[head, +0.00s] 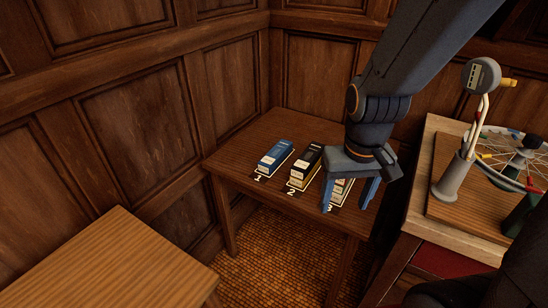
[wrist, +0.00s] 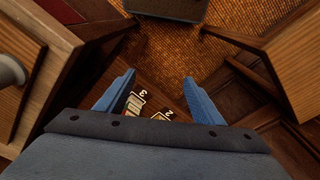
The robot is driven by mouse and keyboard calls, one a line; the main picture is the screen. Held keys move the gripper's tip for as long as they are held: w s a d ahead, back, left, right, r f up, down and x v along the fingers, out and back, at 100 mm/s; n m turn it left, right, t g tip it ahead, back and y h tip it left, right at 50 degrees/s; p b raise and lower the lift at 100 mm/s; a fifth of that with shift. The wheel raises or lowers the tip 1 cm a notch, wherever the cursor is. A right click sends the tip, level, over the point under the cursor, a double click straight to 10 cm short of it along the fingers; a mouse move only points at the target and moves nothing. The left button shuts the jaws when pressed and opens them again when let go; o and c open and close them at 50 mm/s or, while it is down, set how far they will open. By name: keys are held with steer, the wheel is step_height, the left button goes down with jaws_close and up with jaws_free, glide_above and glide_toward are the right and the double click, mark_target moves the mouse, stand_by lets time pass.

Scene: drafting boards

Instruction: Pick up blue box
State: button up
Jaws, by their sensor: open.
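The blue box (head: 274,157) lies on the small dark wooden table (head: 240,146), at the left of a row of boxes, by the label 1. My gripper (head: 348,203) is open, with its blue fingers over the right part of the table, around the spot of label 3. The blue box is to the left of my gripper and apart from it. In the wrist view the two fingers (wrist: 158,85) are spread, with nothing held between them. I cannot make out the blue box in that view.
A black box (head: 306,165) stands by label 2, between the blue box and my gripper. Another box (head: 341,188) by label 3 is partly hidden by my gripper. A light wooden table (head: 115,262) is at left; a bench (head: 470,205) with a wheel and a gauge is at right.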

steer(key=shift+o, duration=0.5)
steer(key=n+t+h+b, duration=0.2)
steer(key=n+t+h, duration=0.1)
steer(key=n, duration=2.5)
glide_toward(276, 152)
steer(key=shift+x, duration=1.05)
steer(key=shift+w+a+f+n, duration=0.15)
steer(key=shift+f+n, duration=0.35)
steer(key=shift+d+p+x, duration=0.15)
steer(key=shift+p+x, duration=0.5)
steer(key=shift+x, duration=1.1)
steer(key=shift+d+p+x, duration=0.1)
steer(key=shift+p+x, duration=0.55)
steer(key=shift+x, duration=1.15)
steer(key=shift+r, duration=0.1)
steer(key=shift+c, duration=0.2)
steer(key=c, duration=1.3)
